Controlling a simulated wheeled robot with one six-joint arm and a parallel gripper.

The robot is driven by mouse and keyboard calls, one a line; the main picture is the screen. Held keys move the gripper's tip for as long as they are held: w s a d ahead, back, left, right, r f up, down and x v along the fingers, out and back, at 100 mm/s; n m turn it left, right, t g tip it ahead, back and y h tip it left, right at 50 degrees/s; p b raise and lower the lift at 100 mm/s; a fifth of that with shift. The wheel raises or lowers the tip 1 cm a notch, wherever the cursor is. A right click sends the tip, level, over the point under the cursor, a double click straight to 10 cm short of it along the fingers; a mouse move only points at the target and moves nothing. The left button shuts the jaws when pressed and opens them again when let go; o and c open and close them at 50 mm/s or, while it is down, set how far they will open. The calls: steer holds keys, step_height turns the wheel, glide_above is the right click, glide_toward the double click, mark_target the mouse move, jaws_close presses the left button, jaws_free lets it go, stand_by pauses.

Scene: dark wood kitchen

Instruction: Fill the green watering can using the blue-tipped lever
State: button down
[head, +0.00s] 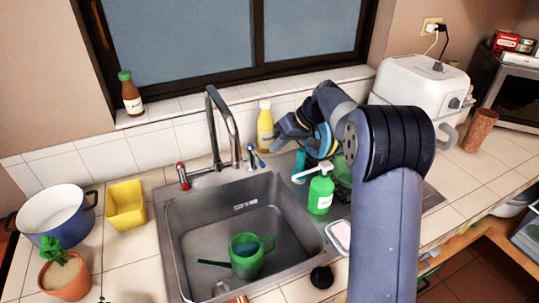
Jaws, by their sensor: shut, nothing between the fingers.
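The green watering can (246,266) sits in the sink basin (189,225), with its spout toward the left and its handle on the right. A bluish surface shows inside its opening; I cannot tell whether it is water. The faucet (212,125) arches above the back of the sink. The blue-tipped lever (257,160) is at the right of the faucet base, and a red-tipped lever (182,176) is at the left. My gripper (276,146) is shut and empty, just above and right of the blue-tipped lever. I cannot tell whether they touch. No water stream is visible.
A yellow bottle (265,128) stands behind my gripper. A green soap bottle (321,192) with a white pump is right of the sink, near my arm. A white appliance (415,85) stands at the back right. A pot (58,217) and yellow container (126,207) are at the left.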

steer(key=v, duration=0.5)
steer(key=shift+w+d+r, duration=0.1)
steer(key=shift+w+d, duration=0.1)
steer(key=shift+d, duration=0.25)
steer(key=c, duration=2.1)
jaws_free()
